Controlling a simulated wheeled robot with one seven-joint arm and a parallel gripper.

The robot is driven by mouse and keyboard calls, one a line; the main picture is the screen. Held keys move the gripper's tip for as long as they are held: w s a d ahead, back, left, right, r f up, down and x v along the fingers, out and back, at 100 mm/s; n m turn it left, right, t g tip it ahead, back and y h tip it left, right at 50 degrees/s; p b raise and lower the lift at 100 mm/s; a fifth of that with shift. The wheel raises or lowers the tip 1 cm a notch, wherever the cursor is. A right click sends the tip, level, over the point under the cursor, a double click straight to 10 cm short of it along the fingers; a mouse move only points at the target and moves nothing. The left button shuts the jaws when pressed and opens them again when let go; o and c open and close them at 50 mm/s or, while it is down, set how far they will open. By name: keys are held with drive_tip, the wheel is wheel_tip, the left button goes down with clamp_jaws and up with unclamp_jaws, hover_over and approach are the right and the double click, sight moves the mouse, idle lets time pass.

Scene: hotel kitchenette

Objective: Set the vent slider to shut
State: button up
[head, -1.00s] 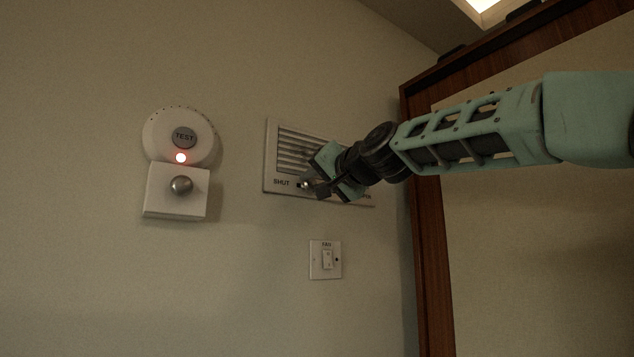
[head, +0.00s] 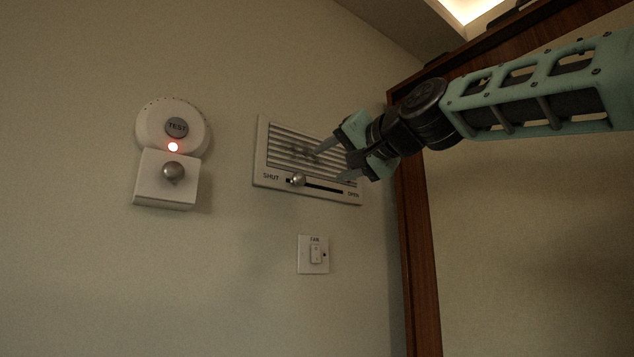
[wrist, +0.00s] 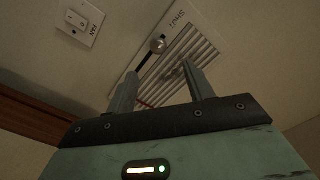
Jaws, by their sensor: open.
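The vent panel (head: 262,150) is on the wall, with slanted slats above a dark horizontal slot. SHUT is printed at the slot's left end and OPEN at its right. The round metal slider knob (head: 298,180) sits near the SHUT end, with a short bit of dark slot to its left. The knob also shows in the wrist view (wrist: 158,44), near the SHUT lettering. My gripper (head: 328,159) is open and empty, in front of the slats, up and to the right of the knob and apart from it. Its two fingers show in the wrist view (wrist: 160,88).
A round white alarm (head: 150,122) with a TEST button and lit red light is at left, above a white box with a metal knob (head: 173,171). A fan switch (head: 315,254) is below the vent. A wooden frame (head: 425,270) stands at right.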

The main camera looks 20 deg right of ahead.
drive_tip(key=b+v, duration=0.4)
drive_tip(key=v, duration=0.2)
drive_tip(key=shift+s, duration=0.25)
idle(0.3)
drive_tip(key=a+f+n+g, duration=0.2)
drive_tip(key=a+f+g, duration=0.15)
drive_tip(key=f, duration=0.75)
drive_tip(key=a+f+n+g, duration=0.1)
drive_tip(key=a+f+g, duration=0.3)
drive_tip(key=f, duration=0.7)
drive_tip(key=a+f+n+g, duration=0.2)
drive_tip(key=a+f, duration=0.3)
drive_tip(key=f, duration=0.6)
drive_tip(key=s+a+f+n+g+h, duration=0.15)
drive_tip(key=s+f, duration=0.35)
drive_tip(key=f, duration=0.5)
drive_tip(key=s+a+f+n+g+h, duration=0.1)
drive_tip(key=s+f+n+g, duration=0.15)
drive_tip(key=s+f, duration=0.5)
drive_tip(key=s+d+f+n+g+h, duration=0.2)
drive_tip(key=s+d+f, duration=0.3)
drive_tip(key=s+f, duration=0.5)
wheel_tip(320, 180, down, 3)
drive_tip(key=shift+d+r+n+g, duration=0.2)
drive_tip(key=shift+n+g, duration=0.3)
drive_tip(key=shift+g, duration=0.35)
drive_tip(key=shift+a+h, duration=0.1)
drive_tip(key=shift+h, duration=0.15)
